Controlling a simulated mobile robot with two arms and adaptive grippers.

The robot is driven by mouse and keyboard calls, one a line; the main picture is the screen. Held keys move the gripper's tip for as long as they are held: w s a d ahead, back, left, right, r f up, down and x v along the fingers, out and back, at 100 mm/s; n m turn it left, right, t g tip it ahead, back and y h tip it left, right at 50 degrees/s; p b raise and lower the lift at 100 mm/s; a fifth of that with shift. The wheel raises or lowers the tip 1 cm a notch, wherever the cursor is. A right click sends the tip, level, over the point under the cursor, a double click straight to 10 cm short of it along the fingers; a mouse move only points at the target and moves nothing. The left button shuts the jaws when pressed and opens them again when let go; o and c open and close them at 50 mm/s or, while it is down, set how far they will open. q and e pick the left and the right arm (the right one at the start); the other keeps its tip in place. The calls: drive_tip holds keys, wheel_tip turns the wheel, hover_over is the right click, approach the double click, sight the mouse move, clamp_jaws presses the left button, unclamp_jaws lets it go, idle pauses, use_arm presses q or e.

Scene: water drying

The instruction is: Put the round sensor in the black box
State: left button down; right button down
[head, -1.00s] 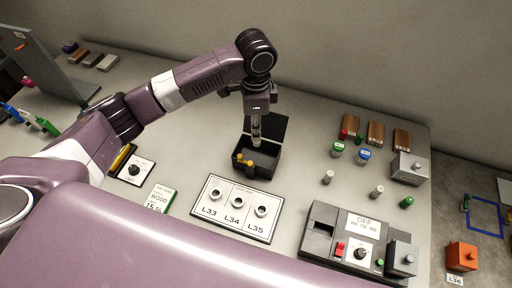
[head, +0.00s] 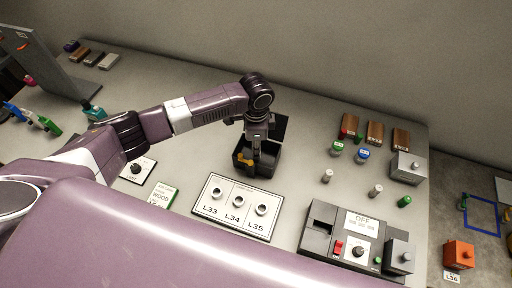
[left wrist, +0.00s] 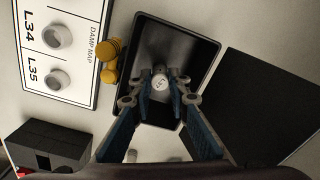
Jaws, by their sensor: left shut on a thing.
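The open black box (head: 268,171) stands near the middle of the table, its lid (head: 281,127) raised behind it. In the left wrist view the box (left wrist: 197,42) shows its bare dark floor, and the lid (left wrist: 265,105) is at the right. My left gripper (head: 256,155) points down into the box opening. In the left wrist view my left gripper (left wrist: 160,92) is shut on the round sensor (left wrist: 160,80), a small pale round piece with a dark mark on its face. I cannot tell whether the sensor touches the box floor. My right gripper is out of view.
A yellow piece (left wrist: 110,58) sits at the box's outer edge. A white panel (head: 237,207) with several round sockets lies in front. A grey OFF unit (head: 318,238) stands at the front right. Several small cylinders and wooden blocks (head: 376,134) stand to the right.

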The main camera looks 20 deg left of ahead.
use_arm(q)
drive_tip(key=shift+f, duration=0.1)
drive_tip(key=c, duration=1.8)
unclamp_jaws()
wheel_tip(320, 180, up, 12)
drive_tip(key=shift+r+b, duration=0.15)
drive_tip(key=shift+b, duration=0.55)
